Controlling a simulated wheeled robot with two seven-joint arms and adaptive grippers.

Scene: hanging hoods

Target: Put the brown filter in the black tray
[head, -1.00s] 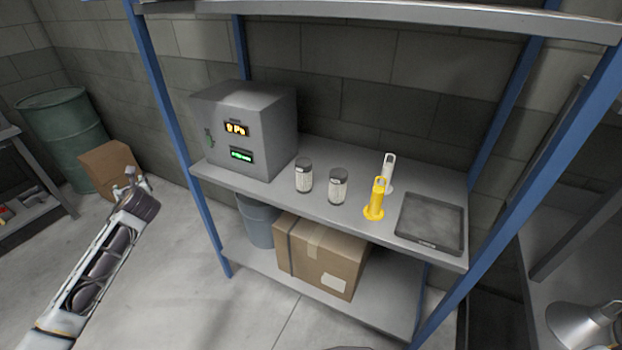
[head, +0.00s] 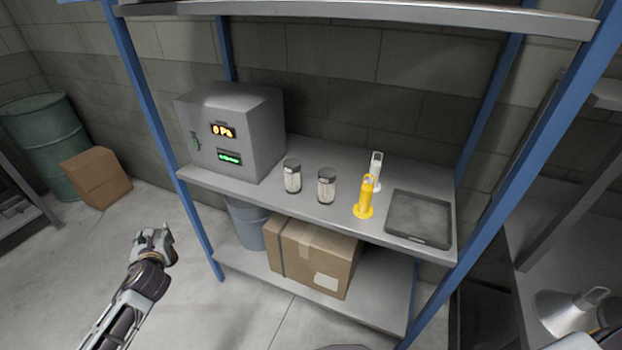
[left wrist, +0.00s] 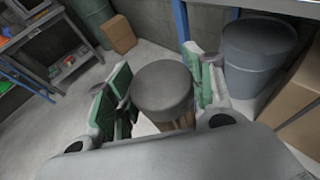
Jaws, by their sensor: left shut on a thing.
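My left gripper (head: 155,240) is at the lower left in the head view, out over the floor in front of the shelf and well apart from it. In the left wrist view its fingers (left wrist: 160,98) are shut on a cylinder, the brown filter (left wrist: 180,122), with a round grey cap facing the camera and a brownish body partly hidden below it. The black tray (head: 421,217) lies flat and empty at the right end of the middle shelf. My right gripper cannot be made out.
On the middle shelf (head: 330,222) stand a grey box with displays (head: 230,130), two dark-lidded jars (head: 327,186), a yellow handled piece (head: 365,198) and a white one (head: 376,170). Blue posts (head: 150,100) frame the shelf. A metal cone (head: 565,312) is at lower right.

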